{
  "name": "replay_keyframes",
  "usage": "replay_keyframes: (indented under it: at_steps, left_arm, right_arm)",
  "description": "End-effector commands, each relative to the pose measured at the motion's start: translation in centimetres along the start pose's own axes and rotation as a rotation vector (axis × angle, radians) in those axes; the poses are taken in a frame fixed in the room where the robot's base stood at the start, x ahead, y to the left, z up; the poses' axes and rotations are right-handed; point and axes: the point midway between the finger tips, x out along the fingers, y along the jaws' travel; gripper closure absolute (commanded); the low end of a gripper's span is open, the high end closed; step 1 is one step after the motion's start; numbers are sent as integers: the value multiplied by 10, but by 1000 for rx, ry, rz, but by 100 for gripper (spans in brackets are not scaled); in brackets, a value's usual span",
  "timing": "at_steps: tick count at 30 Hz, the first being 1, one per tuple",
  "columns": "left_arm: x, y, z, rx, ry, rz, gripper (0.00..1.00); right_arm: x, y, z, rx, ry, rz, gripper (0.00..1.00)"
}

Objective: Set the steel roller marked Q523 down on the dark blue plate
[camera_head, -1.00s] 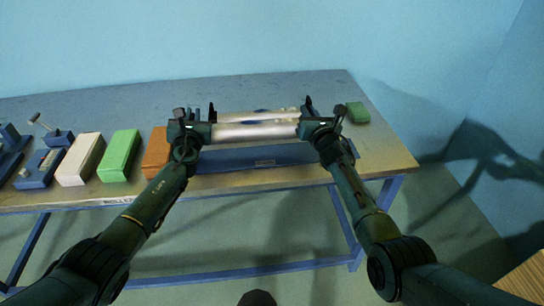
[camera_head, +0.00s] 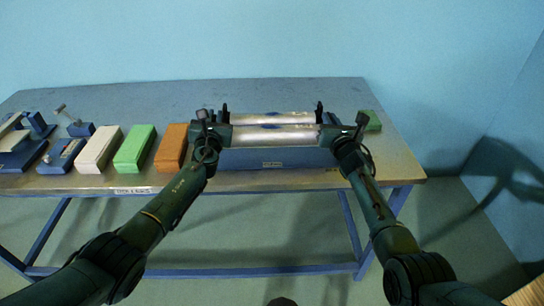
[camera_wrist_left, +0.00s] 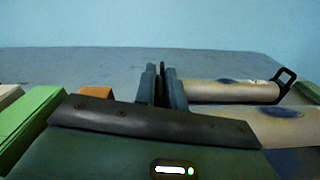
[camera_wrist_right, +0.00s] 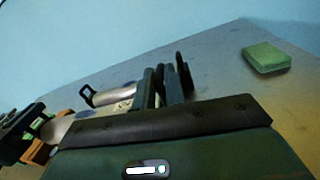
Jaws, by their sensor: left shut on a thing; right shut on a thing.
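A shiny steel roller (camera_head: 290,137) spans level between my grippers in the head view, one at each end. My left gripper (camera_head: 220,126) is shut at its left end and my right gripper (camera_head: 329,128) at its right end; both grips are partly hidden. The held roller also shows in the left wrist view (camera_wrist_left: 285,127). A second roller (camera_head: 290,118) lies parallel just behind, with upright black end handles. Below and in front is a long blue body (camera_head: 250,160) with a small label. I cannot read Q523 anywhere or tell which surface is the dark blue plate.
On the table (camera_head: 300,93) left of the rollers stand an orange block (camera_head: 171,147), a green block (camera_head: 134,148), a white block (camera_head: 97,149) and blue fixtures (camera_head: 62,155). A small green block (camera_head: 371,121) lies at the right. The back of the table is clear.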

Motion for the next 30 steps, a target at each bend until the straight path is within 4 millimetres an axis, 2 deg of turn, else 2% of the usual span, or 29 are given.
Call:
replay_keyframes:
  at_steps: [1, 11, 30]
  left_arm:
    - [1, 3, 2, 5, -4, 4, 100]
    - [1, 1, -5, 5, -3, 4, 100]
    - [1, -6, -41, 5, -4, 4, 100]
  right_arm:
    - [1, 0, 6, -1, -11, 3, 100]
    - [1, -1, -2, -1, -11, 3, 100]
    - [1, -8, -37, -1, -11, 3, 100]
